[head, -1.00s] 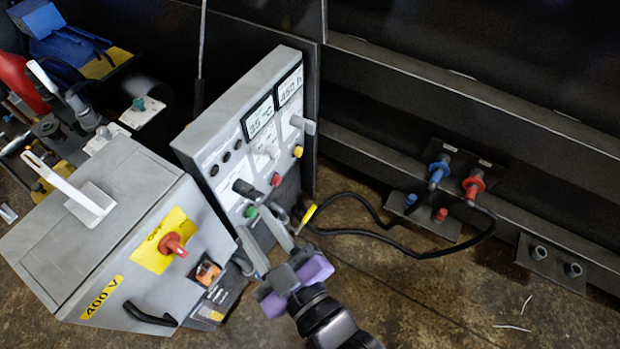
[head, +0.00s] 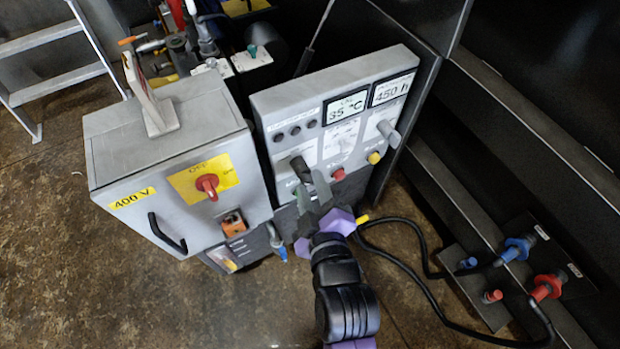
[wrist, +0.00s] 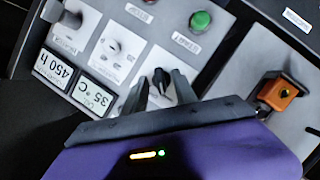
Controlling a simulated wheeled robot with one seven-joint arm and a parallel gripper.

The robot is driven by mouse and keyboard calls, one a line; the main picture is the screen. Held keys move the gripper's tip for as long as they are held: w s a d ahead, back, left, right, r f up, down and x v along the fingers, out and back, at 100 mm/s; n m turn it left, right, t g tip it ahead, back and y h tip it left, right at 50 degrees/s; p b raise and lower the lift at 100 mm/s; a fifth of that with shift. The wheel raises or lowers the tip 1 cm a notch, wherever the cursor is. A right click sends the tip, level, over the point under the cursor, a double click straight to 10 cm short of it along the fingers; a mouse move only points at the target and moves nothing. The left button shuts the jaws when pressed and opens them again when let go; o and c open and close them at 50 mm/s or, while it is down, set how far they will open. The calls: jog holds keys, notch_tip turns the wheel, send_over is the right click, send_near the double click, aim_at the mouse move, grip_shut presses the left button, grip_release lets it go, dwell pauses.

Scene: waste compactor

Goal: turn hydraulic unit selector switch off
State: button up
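The grey control panel (head: 262,104) carries three selector switches. The left one is a black knob (head: 301,166); it also shows in the wrist view (wrist: 160,80). My gripper (head: 311,187) is open at the panel front, by the black knob. In the wrist view its fingers (wrist: 161,90) stand on either side of the black knob; I cannot tell whether they touch it.
A red button (head: 338,174), a yellow button (head: 374,157) and a green button (wrist: 200,20) are close to the knobs. The 400 V cabinet (head: 110,167) with a red switch (head: 207,185) stands at left. Black hoses (head: 397,260) run on the right. The floor in front is free.

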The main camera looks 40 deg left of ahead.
jog(key=shift+x, duration=1.25)
grip_shut()
jog(key=shift+r+m+g+p, duration=0.15)
jog(key=shift+m+g+p, duration=0.55)
jog(key=shift+m+p, duration=0.35)
jog(key=m+g+y+p, duration=0.1)
jog(key=m+g, duration=0.1)
jog(key=m, duration=0.2)
jog(key=shift+g, duration=0.3)
jog(key=shift+s+f, duration=0.1)
jog(key=shift+f, duration=0.1)
